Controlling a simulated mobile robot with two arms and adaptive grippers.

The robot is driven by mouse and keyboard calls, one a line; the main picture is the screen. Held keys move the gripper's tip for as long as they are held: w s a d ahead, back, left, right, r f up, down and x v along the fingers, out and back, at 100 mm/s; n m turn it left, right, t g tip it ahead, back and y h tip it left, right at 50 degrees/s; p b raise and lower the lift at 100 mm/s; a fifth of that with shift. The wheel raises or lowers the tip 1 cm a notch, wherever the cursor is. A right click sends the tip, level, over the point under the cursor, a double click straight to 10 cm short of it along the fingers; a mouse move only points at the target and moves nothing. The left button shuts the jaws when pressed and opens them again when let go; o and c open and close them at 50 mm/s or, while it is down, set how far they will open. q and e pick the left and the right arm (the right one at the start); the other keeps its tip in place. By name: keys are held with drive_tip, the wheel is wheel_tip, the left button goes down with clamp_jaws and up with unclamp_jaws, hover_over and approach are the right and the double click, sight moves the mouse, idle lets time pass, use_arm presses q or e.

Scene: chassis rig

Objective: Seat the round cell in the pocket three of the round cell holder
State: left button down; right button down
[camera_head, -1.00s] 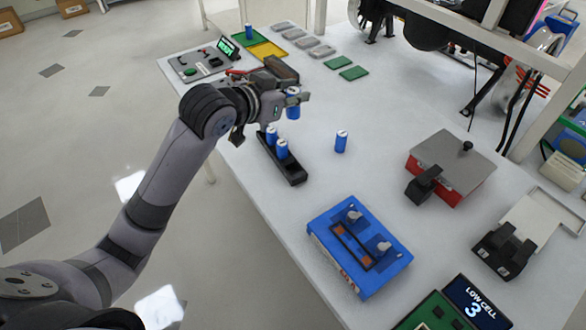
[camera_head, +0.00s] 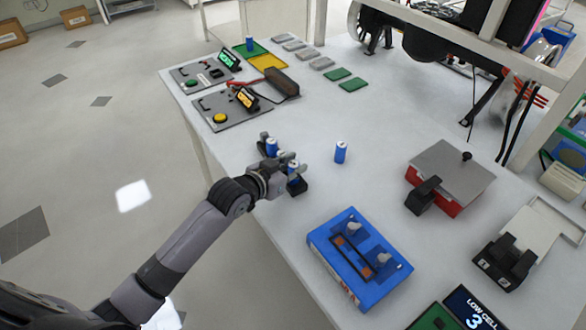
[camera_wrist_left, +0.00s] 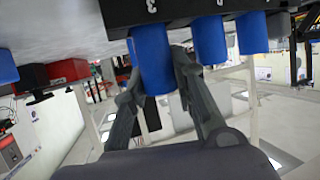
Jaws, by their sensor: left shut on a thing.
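The black round cell holder (camera_head: 298,187) stands near the table's front edge. My left gripper (camera_head: 282,160) is over its near end, shut on a blue round cell (camera_head: 293,169). In the left wrist view, which looks inverted, the fingers (camera_wrist_left: 165,85) flank this cell (camera_wrist_left: 152,60) beside the holder's mark 3. The cell is upright and in line with pocket three; whether it is fully down I cannot tell. Two other cells sit in the holder, one at its far end (camera_head: 271,146) and one (camera_wrist_left: 210,42) mostly hidden by my fingers in the head view.
Another blue cell (camera_head: 340,152) stands alone right of the holder. A blue fixture (camera_head: 330,250) is nearer, a red box with grey lid (camera_head: 450,175) to the right. Tester panels (camera_head: 222,108) lie further back. The table between is clear.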

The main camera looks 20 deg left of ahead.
use_arm(q)
drive_tip(key=shift+f, duration=0.6)
drive_tip(key=c, duration=1.6)
unclamp_jaws()
drive_tip(key=shift+f, duration=0.1)
drive_tip(key=v, duration=1.2)
drive_tip(key=shift+b, duration=0.4)
